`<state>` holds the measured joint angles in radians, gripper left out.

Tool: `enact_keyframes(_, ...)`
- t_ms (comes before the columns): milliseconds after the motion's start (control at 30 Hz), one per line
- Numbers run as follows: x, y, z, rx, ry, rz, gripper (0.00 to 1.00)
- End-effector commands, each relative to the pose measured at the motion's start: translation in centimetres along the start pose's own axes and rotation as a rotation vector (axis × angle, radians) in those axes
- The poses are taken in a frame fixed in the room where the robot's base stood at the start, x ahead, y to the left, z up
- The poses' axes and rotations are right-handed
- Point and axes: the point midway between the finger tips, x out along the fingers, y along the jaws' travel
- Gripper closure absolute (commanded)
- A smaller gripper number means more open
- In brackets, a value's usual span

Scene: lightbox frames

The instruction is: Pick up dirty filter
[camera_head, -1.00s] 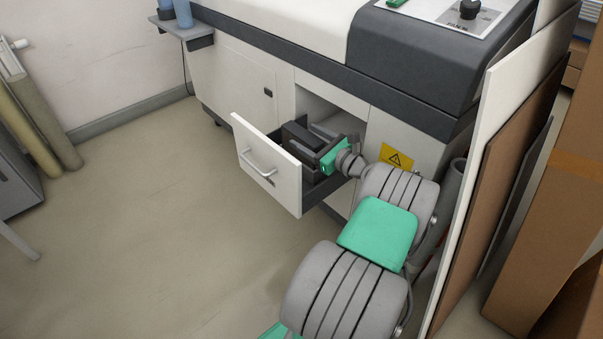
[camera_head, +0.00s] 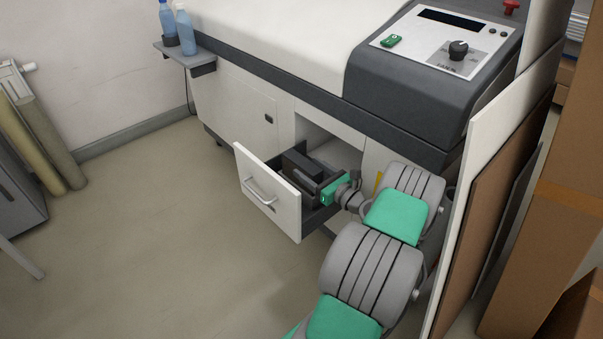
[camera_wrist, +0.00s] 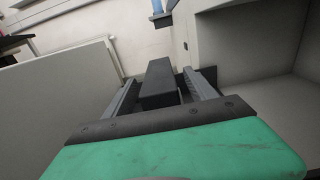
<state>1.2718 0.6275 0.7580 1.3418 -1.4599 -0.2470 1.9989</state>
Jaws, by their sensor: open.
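The dirty filter (camera_head: 298,161) appears as a dark grey block in the open drawer (camera_head: 268,194) of the white machine. In the wrist view the filter (camera_wrist: 160,82) lies lengthwise between the two fingers of my gripper (camera_wrist: 163,90). The fingers are apart, one on each side of the block, and a narrow gap shows beside it. In the head view my gripper (camera_head: 313,172) reaches into the drawer from the right. Its fingertips are partly hidden by the block and the drawer walls. Whether a finger touches the filter I cannot tell.
The drawer front with its handle (camera_head: 260,190) stands out into free floor (camera_head: 150,240). The machine's body (camera_head: 240,105) rises behind the drawer. Leaning boards (camera_head: 490,190) and cardboard boxes (camera_head: 545,230) crowd the right side. Blue bottles (camera_head: 185,30) stand on a small side shelf.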

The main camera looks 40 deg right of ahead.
Motion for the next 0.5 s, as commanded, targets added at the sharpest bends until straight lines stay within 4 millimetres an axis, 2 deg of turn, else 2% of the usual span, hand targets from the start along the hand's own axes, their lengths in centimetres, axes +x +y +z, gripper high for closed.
enact_keyframes(33, 0.4, 0.1, 0.5, 0.004, 0.001, 0.001, 0.35)
enact_keyframes(100, 2.2, 0.2, 0.2, -0.002, -0.001, 0.005, 0.35)
enact_keyframes(200, 3.6, 0.1, 0.0, -0.002, -0.001, 0.002, 0.35)
enact_keyframes(467, 3.9, 0.0, 0.2, 0.0, 0.0, -0.001, 0.35)
enact_keyframes(500, 3.9, 0.0, 0.2, 0.0, 0.0, -0.001, 0.38)
